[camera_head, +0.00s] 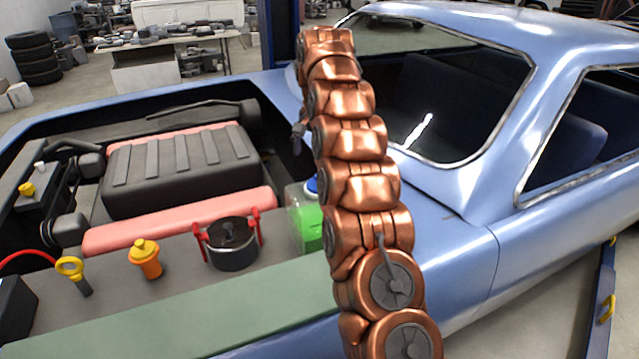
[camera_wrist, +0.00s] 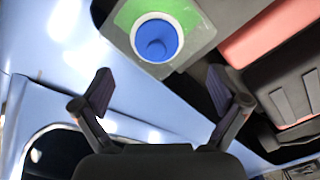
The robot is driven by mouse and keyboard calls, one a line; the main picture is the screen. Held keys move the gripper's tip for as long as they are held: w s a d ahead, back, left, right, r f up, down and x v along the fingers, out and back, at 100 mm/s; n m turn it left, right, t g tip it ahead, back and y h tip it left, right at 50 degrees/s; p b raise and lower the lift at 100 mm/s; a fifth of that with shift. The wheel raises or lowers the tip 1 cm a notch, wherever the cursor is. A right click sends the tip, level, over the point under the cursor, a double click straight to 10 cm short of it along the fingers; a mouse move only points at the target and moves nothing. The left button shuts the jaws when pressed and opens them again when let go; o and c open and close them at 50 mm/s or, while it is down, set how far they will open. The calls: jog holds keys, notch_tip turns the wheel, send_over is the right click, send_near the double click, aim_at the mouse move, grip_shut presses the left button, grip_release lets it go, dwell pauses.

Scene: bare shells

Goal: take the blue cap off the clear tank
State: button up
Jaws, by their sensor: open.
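The clear tank (camera_head: 294,224) with green contents stands in the engine bay, partly hidden behind my copper arm in the head view. Its blue cap (camera_head: 312,187) shows as a sliver beside the arm. In the wrist view the blue cap (camera_wrist: 157,40) is seen from above, inside a white ring on the tank (camera_wrist: 203,22). My gripper (camera_wrist: 160,85) is open, with its two fingers spread wide and nothing between them. The cap lies beyond the fingertips, toward the top of the picture, apart from both fingers. My gripper is mostly hidden in the head view.
A black pot-like reservoir with red clips (camera_head: 232,244) stands left of the tank. An orange-capped filler (camera_head: 145,258) and a yellow ring dipstick (camera_head: 72,272) are farther left. The black-and-red engine cover (camera_head: 185,165) lies behind. The blue car body (camera_head: 450,235) borders the right.

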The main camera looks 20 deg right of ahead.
jog(key=shift+w+d+f+b, duration=0.1)
jog(key=shift+f+b, duration=1.05)
jog(key=shift+f, duration=0.3)
jog(key=shift+d+f+p, duration=0.25)
jog(key=shift+f+p, duration=0.6)
jog(key=shift+f, duration=0.45)
jog(key=shift+f+p, duration=0.3)
jog(key=shift+f, duration=0.9)
jog(key=c, duration=1.2)
jog(key=shift+r, duration=0.15)
